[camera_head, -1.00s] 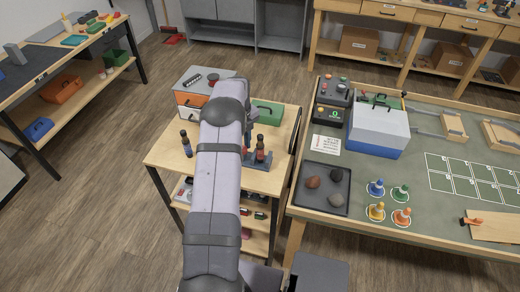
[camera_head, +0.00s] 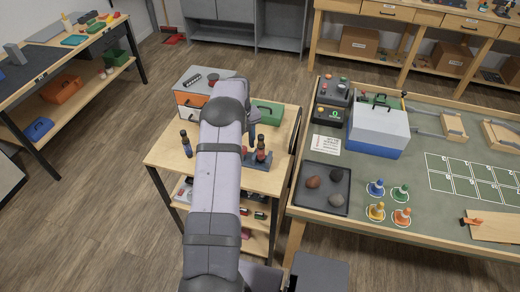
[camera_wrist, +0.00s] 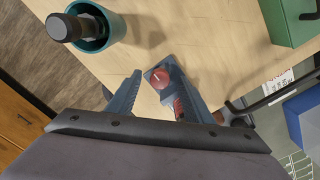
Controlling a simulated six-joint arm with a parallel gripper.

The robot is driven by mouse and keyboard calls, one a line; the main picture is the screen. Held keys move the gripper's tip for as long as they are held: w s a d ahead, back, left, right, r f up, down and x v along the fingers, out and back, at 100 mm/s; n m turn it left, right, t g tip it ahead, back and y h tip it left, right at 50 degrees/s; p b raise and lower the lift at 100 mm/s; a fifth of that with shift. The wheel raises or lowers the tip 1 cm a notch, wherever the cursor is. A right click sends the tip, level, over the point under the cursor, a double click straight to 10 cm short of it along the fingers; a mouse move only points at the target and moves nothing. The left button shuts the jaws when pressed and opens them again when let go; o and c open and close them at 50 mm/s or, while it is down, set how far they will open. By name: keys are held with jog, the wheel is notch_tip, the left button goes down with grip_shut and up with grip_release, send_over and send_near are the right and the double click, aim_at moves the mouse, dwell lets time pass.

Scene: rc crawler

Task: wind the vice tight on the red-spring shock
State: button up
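The blue-grey vice (camera_head: 258,161) stands near the right edge of the small wooden table. The red-spring shock (camera_head: 261,150) stands upright at it, dark at the top. In the wrist view a red round knob (camera_wrist: 160,78), seemingly part of the vice, shows between my fingers. My gripper (camera_wrist: 152,72) is open, its blue-grey fingers apart on either side of the knob, with a gap by the left one. Whether the right finger touches the knob I cannot tell. My arm hides part of the vice in the head view.
The workbench to the right carries a dark tray (camera_head: 322,203) and a blue-and-white box (camera_head: 378,130).

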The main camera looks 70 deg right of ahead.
jog(key=shift+r, duration=0.15)
jog(key=shift+r+p, duration=1.95)
jog(key=shift+r, duration=0.9)
